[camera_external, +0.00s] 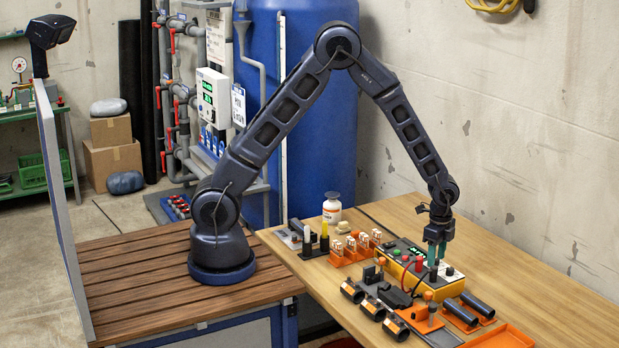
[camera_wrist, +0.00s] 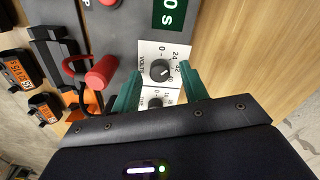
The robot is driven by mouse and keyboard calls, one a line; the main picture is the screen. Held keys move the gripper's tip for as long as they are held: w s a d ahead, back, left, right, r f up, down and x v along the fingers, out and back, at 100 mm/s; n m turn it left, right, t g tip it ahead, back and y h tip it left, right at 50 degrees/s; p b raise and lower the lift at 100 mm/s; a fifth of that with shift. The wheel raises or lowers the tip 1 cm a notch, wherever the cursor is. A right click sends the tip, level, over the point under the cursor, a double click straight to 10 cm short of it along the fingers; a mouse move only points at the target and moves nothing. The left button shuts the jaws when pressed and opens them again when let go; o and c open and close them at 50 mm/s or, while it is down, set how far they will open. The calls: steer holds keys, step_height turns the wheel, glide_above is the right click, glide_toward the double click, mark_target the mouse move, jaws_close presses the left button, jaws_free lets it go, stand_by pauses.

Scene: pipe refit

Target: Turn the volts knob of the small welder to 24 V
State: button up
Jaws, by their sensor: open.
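The small welder (camera_external: 457,289) is a yellow box with a dark top on the wooden table, seen in the external view. Its volts knob (camera_wrist: 160,70) is round and black on a white plate marked VOLTS, with 0, 24 and higher numbers around it. The pointer's exact setting is too small to read. My gripper (camera_external: 436,260) points down over the welder's panel. In the wrist view its green fingers are open, one on each side of the volts knob, with gaps showing. Whether the fingertips are down at knob height I cannot tell.
A second black knob (camera_wrist: 156,102) sits just below, partly between the fingers. A green display (camera_wrist: 169,14) reads 0 s. A red plug (camera_wrist: 101,73) is left of the panel. Orange holders (camera_external: 420,320) and cables crowd the near side; bare table (camera_external: 540,290) lies right.

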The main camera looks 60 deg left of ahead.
step_height(320, 180, up, 11)
steer(key=shift+f, duration=0.2)
stand_by(0.6)
steer(key=s+a+r+n+t, duration=0.1)
steer(key=s+a+r+n, duration=0.2)
steer(key=s+a+r, duration=0.5)
steer(key=s+a+r+n+t, duration=0.1)
steer(key=s+a+r+n, duration=0.25)
steer(key=a+r, duration=0.7)
steer(key=s+a+r+n+t, duration=0.1)
steer(key=s+a+n, duration=0.3)
steer(key=s, duration=0.6)
steer(key=s+a+r+n+t, duration=0.1)
steer(key=s+a+r+n, duration=0.2)
steer(key=s+a, duration=0.4)
steer(key=s+r, duration=0.1)
steer(key=s, duration=0.2)
steer(key=shift+r+n+t, duration=0.2)
steer(key=shift+n+t, duration=0.1)
steer(key=shift+n, duration=0.05)
stand_by(0.8)
